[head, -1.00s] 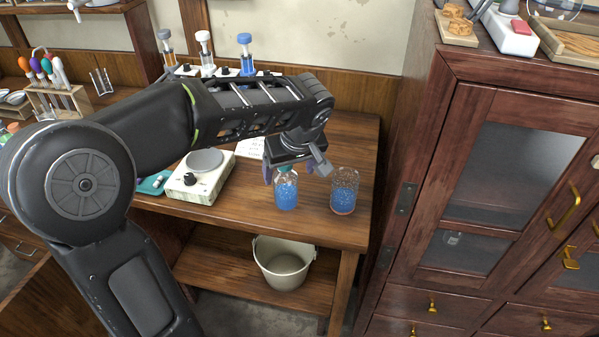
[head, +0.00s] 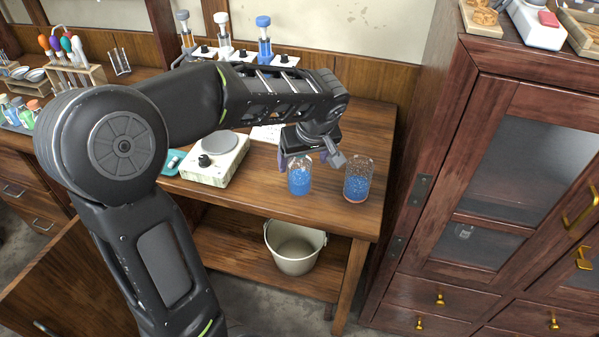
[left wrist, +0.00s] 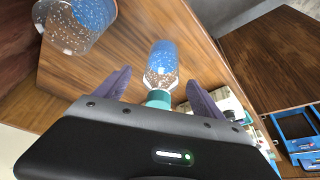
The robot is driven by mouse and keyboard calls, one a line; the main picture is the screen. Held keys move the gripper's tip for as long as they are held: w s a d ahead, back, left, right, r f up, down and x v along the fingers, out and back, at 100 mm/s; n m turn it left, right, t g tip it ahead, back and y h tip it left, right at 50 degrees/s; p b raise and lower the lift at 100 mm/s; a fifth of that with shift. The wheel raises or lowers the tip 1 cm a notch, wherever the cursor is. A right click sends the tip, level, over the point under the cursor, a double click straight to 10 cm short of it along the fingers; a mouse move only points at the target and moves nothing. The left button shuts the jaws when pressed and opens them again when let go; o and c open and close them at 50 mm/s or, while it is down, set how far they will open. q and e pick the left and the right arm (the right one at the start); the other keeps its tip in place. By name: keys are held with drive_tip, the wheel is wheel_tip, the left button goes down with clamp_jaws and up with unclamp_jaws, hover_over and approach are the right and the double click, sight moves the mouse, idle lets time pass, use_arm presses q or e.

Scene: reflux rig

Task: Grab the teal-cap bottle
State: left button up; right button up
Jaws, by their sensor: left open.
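The teal-cap bottle (head: 299,181), clear with blue contents, stands upright on the wooden table. In the left wrist view its teal cap (left wrist: 158,98) is toward my palm and its blue body (left wrist: 163,58) points away. My left gripper (head: 303,162) is over the bottle from above, its fingers spread. In the left wrist view the left gripper (left wrist: 158,79) is open, with one purple finger on each side of the cap and neck and gaps visible. In the head view the cap is hidden by the gripper. My right gripper is not in view.
A glass beaker of blue contents (head: 358,182) stands close right of the bottle. A hotplate (head: 215,162) is to the left and a rack of syringes (head: 280,60) behind. A white bucket (head: 295,247) sits on the lower shelf. A tall wooden cabinet (head: 450,180) closes the right.

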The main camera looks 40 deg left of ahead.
sight(300, 167)
use_arm(q)
drive_tip(key=p+x, duration=0.1)
drive_tip(key=x, duration=0.4)
drive_tip(key=shift+s+a+f, duration=0.1)
drive_tip(key=shift+a, duration=0.15)
drive_tip(key=shift+c, duration=0.3)
clamp_jaws()
idle(0.7)
